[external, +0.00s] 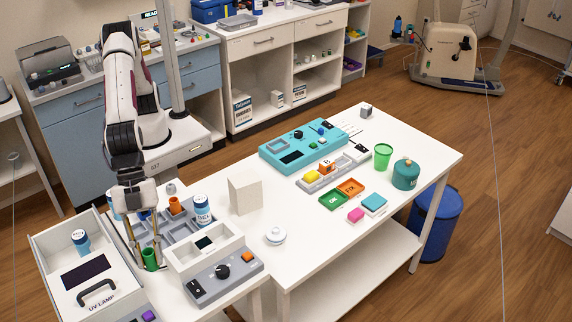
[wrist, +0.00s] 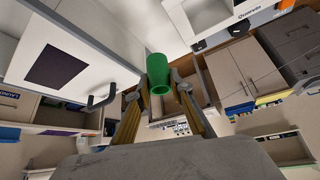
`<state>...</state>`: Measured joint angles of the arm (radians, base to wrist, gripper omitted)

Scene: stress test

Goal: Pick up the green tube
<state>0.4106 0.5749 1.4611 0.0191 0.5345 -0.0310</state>
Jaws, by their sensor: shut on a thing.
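The green tube (external: 150,259) is a small open-topped cylinder at the lower left in the external view, between the white UV lamp box and the grey compartment tray. My gripper (external: 147,255) points down with its two tan fingers around the tube, shut on it. In the wrist view, the green tube (wrist: 158,73) sits between the tips of my gripper (wrist: 160,88), with its open end showing. Whether its base touches a surface is hard to tell.
The UV lamp box (external: 85,262) with a black handle stands close left. The grey tray (external: 180,228) holds an orange cup (external: 175,205) and blue-labelled bottles. A control box (external: 213,270) stands close right. A white block (external: 244,195) stands beyond; the table's front middle is mostly clear.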

